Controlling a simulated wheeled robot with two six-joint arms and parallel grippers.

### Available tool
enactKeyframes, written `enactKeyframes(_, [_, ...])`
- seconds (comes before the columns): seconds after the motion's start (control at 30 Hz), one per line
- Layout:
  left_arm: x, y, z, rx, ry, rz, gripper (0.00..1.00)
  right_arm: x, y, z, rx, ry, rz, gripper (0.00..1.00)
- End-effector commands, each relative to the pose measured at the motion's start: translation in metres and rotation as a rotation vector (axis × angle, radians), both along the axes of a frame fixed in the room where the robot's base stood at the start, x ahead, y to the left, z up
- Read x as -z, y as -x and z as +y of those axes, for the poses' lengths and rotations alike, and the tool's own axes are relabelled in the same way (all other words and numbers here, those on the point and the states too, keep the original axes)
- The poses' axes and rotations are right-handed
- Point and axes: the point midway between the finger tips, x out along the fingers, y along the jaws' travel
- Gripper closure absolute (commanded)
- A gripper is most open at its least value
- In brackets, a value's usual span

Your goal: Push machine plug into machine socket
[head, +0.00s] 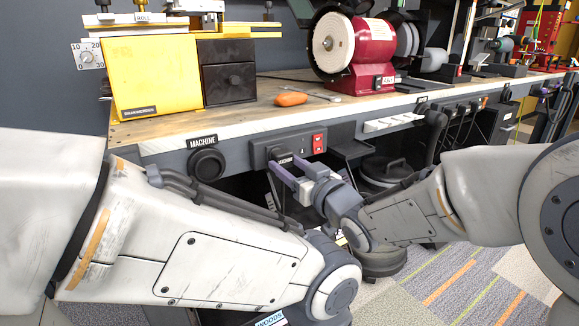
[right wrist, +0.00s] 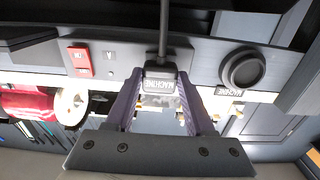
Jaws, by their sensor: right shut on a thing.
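The machine plug (head: 284,158) is a small dark block at the black socket panel (head: 311,140) on the bench's front edge. In the right wrist view the plug (right wrist: 160,86) carries a MACHINE label, and a dark cable runs from it. My right gripper (head: 286,165) is shut on the plug, its purple fingers on either side; it also shows in the right wrist view (right wrist: 161,78). The plug hides the machine socket behind it, and I cannot tell how deep it sits. My left arm crosses the lower left of the head view; its gripper is out of view.
A round black fitting (head: 206,164) under a MACHINE sign is left of the panel. A red switch (head: 319,142) is at the panel's right. A yellow machine (head: 155,75), an orange-handled tool (head: 291,99) and a red grinder (head: 368,50) stand on the bench.

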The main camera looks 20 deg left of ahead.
Motion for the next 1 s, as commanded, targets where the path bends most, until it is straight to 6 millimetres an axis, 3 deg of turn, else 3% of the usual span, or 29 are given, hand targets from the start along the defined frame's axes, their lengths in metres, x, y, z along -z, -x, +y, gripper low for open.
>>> enactKeyframes(0.93, [-0.0014, 0.0000, 0.0000, 0.000, 0.000, 0.000, 0.15, -0.0005, -0.0072, 0.0094, -0.001, -0.001, -0.001, 1.00])
enactKeyframes(0.97, [-0.0013, 0.0000, 0.0000, 0.000, 0.000, 0.000, 0.15, -0.0004, -0.0073, 0.0094, 0.000, -0.001, -0.001, 0.38])
enactKeyframes(1.0, [-0.0012, 0.0000, 0.0000, 0.000, 0.000, 0.000, 0.15, -0.0004, -0.0072, 0.0092, 0.000, -0.001, -0.001, 0.23])
